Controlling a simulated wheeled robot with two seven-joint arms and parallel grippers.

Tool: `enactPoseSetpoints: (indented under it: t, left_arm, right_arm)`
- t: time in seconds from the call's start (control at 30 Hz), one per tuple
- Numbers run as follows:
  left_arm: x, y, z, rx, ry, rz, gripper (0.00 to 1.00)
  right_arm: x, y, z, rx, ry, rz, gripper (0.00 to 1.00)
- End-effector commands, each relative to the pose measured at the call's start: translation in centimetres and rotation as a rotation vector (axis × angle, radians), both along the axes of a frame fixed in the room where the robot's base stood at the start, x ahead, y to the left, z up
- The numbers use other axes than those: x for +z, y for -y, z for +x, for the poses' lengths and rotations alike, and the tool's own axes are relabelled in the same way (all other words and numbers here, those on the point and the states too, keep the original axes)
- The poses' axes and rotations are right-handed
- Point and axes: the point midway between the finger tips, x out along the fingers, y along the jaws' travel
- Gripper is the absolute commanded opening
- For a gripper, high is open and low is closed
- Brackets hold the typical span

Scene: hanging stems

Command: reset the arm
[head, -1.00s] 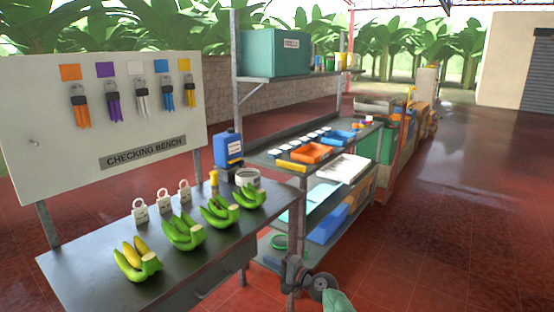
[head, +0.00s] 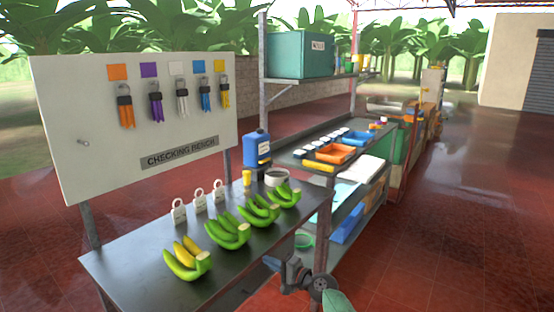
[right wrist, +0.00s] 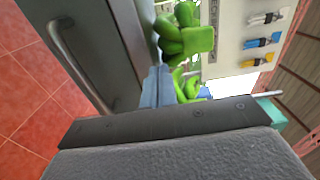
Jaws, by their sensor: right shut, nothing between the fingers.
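My right gripper (head: 289,277) shows at the bottom of the head view, in front of the bench's right end. It is shut and empty, apart from the bananas. The dark checking bench (head: 125,268) carries several green banana clusters, the nearest (head: 187,262) with yellow fingers in it. In the right wrist view, green bananas (right wrist: 185,35) and the bench drawer front with its handle (right wrist: 75,60) show beyond the dark gripper body. My left gripper is not in view.
A white board (head: 75,110) with coloured tag bundles stands behind the bench. A metal rack (head: 318,245) with trays (head: 335,153) and a teal box (head: 300,53) stands close beyond my right gripper. Open red floor (head: 450,250) lies at the right.

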Motion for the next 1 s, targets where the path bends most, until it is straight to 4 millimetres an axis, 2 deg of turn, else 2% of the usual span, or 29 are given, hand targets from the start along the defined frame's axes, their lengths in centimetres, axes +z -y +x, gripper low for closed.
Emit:
enactPoseSetpoints:
  t: [0.4, 0.63, 0.87, 1.0]
  left_arm:
    - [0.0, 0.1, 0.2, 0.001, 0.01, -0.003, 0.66]
    - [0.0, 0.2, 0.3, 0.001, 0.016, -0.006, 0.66]
    - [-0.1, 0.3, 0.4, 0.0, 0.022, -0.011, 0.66]
    - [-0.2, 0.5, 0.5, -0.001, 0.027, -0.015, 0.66]
  right_arm:
    - [-2.4, -1.1, -2.4, 0.145, 0.145, -0.291, 0.0]
    - [-2.1, -1.1, -4.4, 0.238, 0.283, -0.543, 0.0]
    - [0.5, 0.7, -6.7, 0.302, 0.455, -0.883, 0.0]
    - [0.7, 3.0, -9.4, 0.32, 0.508, -1.104, 0.0]
